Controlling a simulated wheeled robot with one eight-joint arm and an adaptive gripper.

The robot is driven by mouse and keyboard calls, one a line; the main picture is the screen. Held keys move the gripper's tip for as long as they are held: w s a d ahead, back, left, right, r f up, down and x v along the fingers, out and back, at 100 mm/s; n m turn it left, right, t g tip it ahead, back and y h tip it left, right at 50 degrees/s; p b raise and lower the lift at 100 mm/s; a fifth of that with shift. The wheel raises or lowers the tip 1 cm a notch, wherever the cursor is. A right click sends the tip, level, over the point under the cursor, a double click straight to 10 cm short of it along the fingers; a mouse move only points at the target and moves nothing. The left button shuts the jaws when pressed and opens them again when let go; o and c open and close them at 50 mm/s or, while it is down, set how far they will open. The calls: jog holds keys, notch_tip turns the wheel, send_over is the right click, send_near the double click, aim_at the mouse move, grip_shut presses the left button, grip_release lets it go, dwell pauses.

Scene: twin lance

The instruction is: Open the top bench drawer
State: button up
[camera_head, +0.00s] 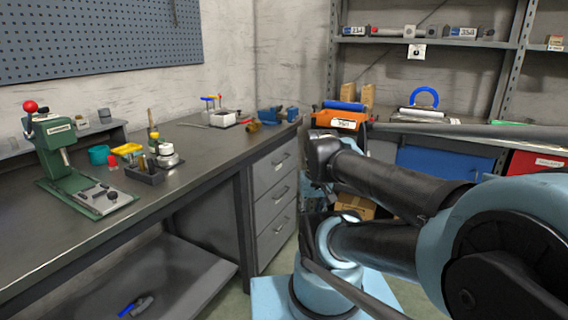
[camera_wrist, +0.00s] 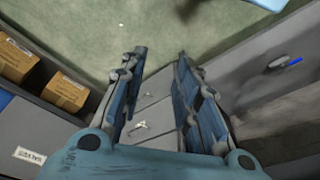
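The top bench drawer (camera_head: 275,168) is the uppermost of three grey drawers at the right end of the workbench. It is closed, with a small bar handle (camera_head: 281,162) on its front. My gripper (camera_wrist: 161,62) shows in the wrist view with its two blue-grey fingers spread apart and nothing held. Grey drawer fronts (camera_wrist: 152,112) lie beyond and between the fingers, with a pale handle (camera_wrist: 141,127) visible in the gap. I cannot tell which drawer that handle belongs to. In the head view I cannot make out the fingers behind my arm.
A shelf rack with an orange bin (camera_head: 340,118) and a blue bin (camera_head: 440,168) stands at right. Cardboard boxes (camera_wrist: 65,91) sit left in the wrist view.

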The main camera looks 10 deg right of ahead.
aim_at(284, 160)
jog(key=w+a+r+m+t+y, duration=0.1)
jog(key=w+r+m+y, duration=0.15)
jog(key=w, duration=1.05)
jog(key=w+a+r+m+t+y, duration=0.15)
jog(key=w+r+y, duration=0.25)
jog(key=w, duration=0.9)
jog(key=w+d+f+m+t+y, duration=0.25)
jog(key=w+d+f, duration=0.25)
jog(key=w+d, duration=0.45)
jog(key=w+d+f+m+t+y, duration=0.15)
jog(key=w+d+f+y, duration=0.35)
jog(key=w, duration=0.7)
jog(key=shift+n+t+h, duration=0.25)
jog(key=shift+n+h, duration=0.05)
jog(key=shift+h, duration=0.4)
jog(key=x, duration=1.5)
jog(key=shift+w+a+f, duration=0.15)
jog(key=shift+w+f, duration=0.1)
jog(key=shift+w, duration=0.05)
